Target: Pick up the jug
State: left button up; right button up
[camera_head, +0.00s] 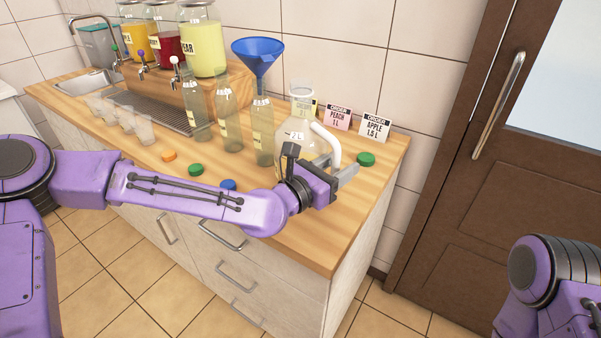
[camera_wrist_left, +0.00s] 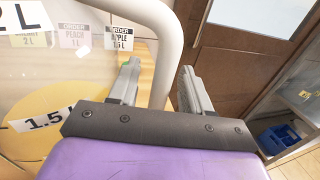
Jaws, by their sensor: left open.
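The jug (camera_head: 300,112) is clear glass with a volume label and a white handle (camera_head: 331,143). It stands upright near the right end of the wooden counter. My left gripper (camera_head: 342,174) is open beside the handle and partly hides the jug's lower part. In the left wrist view, the jug's clear wall (camera_wrist_left: 75,75) fills the left side. The handle (camera_wrist_left: 162,45) comes down between the two open fingers of the gripper (camera_wrist_left: 160,88); I cannot tell whether they touch it. My right gripper is out of view; only part of that arm shows.
Several glass bottles (camera_head: 228,120) stand left of the jug, one with a blue funnel (camera_head: 258,55). Order cards (camera_head: 375,127) stand behind it. Green (camera_head: 366,159), blue and orange caps lie on the counter (camera_head: 315,245), whose front right is clear.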

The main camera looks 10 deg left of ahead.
pick_arm(q)
jog(key=shift+w+d, duration=0.35)
jog(key=shift+w, duration=0.05)
grip_shut()
jog(key=shift+a, duration=0.1)
dwell(0.9)
jog(key=shift+r, duration=0.15)
